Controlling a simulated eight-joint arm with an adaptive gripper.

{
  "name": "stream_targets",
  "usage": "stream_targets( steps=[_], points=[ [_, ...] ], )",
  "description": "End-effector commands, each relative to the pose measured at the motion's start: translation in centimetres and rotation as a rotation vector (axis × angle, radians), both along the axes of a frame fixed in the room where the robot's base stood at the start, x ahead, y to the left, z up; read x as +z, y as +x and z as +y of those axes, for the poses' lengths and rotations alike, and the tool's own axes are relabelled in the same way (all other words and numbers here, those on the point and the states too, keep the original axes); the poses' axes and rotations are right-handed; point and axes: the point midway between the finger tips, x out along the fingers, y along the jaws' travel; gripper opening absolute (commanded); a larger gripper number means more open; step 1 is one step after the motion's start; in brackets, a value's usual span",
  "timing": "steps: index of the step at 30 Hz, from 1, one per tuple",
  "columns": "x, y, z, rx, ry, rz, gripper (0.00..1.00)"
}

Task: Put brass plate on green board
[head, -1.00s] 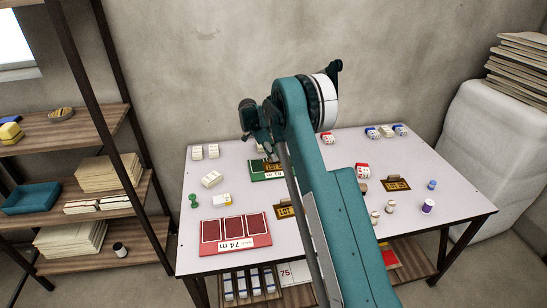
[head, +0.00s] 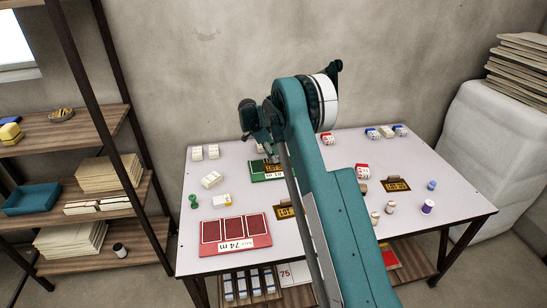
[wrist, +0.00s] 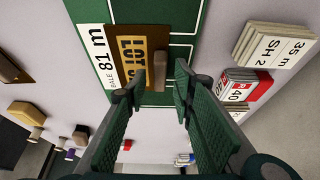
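The green board (wrist: 182,18) with a white "81 m" label lies under my gripper in the wrist view. It also shows on the table in the head view (head: 258,177), partly hidden by my arm. A brass plate (wrist: 129,52), marked "LOT" on a dark base with a wooden knob, lies on the green board. In the head view this plate (head: 272,167) is small and partly covered. My gripper (wrist: 160,80) is open, its fingertips apart on either side of the knob, with no clear contact visible.
A red "74 m" board (head: 236,232) lies front left. Other brass plates lie at the table's middle (head: 287,211) and right (head: 396,184). Card blocks (wrist: 273,45) stand beside the green board. Several small pegs and spools (head: 428,207) are at the right.

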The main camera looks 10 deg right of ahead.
Motion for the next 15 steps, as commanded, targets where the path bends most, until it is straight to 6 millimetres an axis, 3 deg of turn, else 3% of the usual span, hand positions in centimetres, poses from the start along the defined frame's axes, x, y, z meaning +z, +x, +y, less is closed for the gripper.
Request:
stream_targets(
  steps=[15],
  points=[
    [6.5, 0.0, 2.7, 0.001, 0.000, -0.001, 0.25]
  ],
)
